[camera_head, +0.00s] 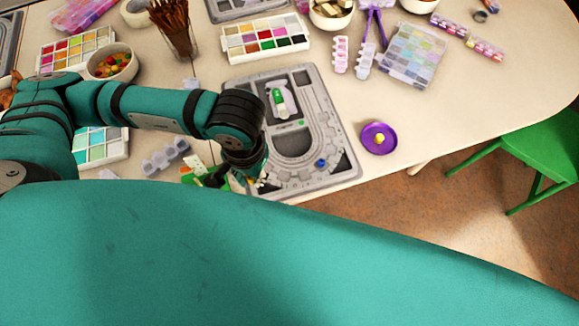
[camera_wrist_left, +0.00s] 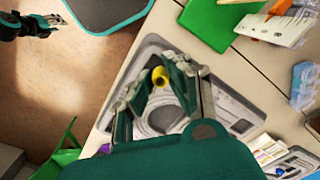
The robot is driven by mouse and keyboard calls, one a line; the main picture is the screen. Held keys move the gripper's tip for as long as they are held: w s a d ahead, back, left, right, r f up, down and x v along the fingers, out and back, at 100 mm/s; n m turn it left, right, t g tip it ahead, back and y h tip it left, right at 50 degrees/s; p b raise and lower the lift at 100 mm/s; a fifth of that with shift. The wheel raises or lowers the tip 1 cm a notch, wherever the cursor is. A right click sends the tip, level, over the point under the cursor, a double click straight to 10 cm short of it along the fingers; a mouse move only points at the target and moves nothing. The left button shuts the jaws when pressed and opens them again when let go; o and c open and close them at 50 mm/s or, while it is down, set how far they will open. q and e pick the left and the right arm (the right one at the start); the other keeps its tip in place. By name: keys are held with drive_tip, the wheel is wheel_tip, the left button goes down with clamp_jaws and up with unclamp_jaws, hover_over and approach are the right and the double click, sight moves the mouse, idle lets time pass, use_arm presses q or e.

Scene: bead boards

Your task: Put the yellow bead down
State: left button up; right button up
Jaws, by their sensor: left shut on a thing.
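A yellow bead (camera_wrist_left: 160,76) is between the fingertips of my left gripper (camera_wrist_left: 157,82) in the left wrist view, with the grey bead board (camera_wrist_left: 150,50) behind it. In the head view my left gripper (camera_head: 256,181) is at the near left edge of the bead board (camera_head: 345,167), partly hidden by my own body. Whether the bead touches the board is unclear. Another yellow bead (camera_head: 380,138) lies on a purple dish (camera_head: 370,148) right of the board. My right gripper (camera_wrist_left: 38,25) shows at the upper left of the wrist view; its opening is unclear.
A blue bead (camera_head: 321,162) and a green-and-white item (camera_head: 280,102) are on the board. Paint-like trays (camera_head: 264,38), a cup of brown sticks (camera_head: 176,28) and a bead bowl (camera_head: 112,64) stand behind and left. Table right of the dish is clear; a green chair (camera_head: 545,140) stands beyond.

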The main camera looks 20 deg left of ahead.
use_arm(q)
drive_tip(key=s+d+f+m, duration=0.1)
drive_tip(key=s+d+f, duration=0.25)
drive_tip(key=s, duration=0.55)
drive_tip(key=b, duration=0.3)
hover_over(284, 175)
drive_tip(key=shift+s+f, duration=0.25)
drive_tip(key=shift+w+f, duration=0.15)
drive_tip(key=shift+w, duration=0.05)
wheel_tip(284, 175, down, 3)
drive_tip(key=shift+f, duration=0.2)
